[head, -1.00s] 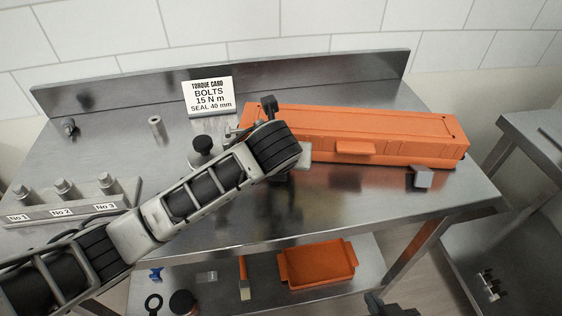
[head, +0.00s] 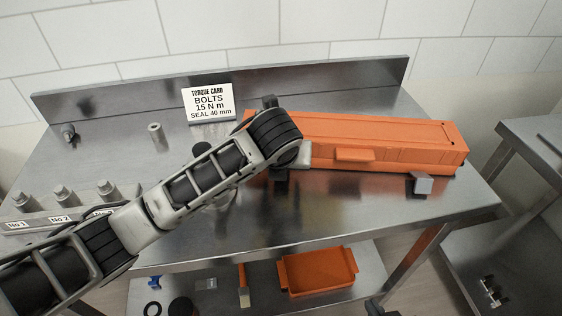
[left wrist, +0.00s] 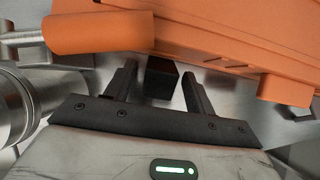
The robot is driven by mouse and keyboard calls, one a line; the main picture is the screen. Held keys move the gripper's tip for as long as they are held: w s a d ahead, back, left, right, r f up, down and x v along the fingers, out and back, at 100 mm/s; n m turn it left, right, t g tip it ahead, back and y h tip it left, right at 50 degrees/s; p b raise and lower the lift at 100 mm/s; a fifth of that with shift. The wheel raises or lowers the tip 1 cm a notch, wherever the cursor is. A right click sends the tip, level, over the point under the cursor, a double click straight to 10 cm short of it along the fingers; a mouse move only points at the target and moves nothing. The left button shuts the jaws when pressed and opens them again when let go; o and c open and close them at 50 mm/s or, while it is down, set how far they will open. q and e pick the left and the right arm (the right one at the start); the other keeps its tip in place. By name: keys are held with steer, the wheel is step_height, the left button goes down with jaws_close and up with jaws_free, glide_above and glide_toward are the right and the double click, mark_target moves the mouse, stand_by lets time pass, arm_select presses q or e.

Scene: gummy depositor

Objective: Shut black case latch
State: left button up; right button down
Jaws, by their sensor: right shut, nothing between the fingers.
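The long orange case (head: 390,140) lies on the steel bench; my left arm covers its left end in the head view. It also fills the top of the left wrist view (left wrist: 230,35). There a black block (left wrist: 161,80), which looks like the case latch, shows by the case's lower edge. My left gripper (left wrist: 158,85) is open, with one finger on each side of the block; I cannot tell whether they touch it. In the head view the left fingers are mostly hidden behind my wrist. My right gripper (head: 374,307) is shut and empty, low at the bottom edge.
A grey block (head: 422,183) sits in front of the case's right part. A torque card (head: 208,102) and a small metal cylinder (head: 155,131) stand behind my arm. An orange tray (head: 318,272) is on the lower shelf.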

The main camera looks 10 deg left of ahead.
arm_select(q)
steer(key=shift+r, duration=0.1)
steer(key=v, duration=1.6)
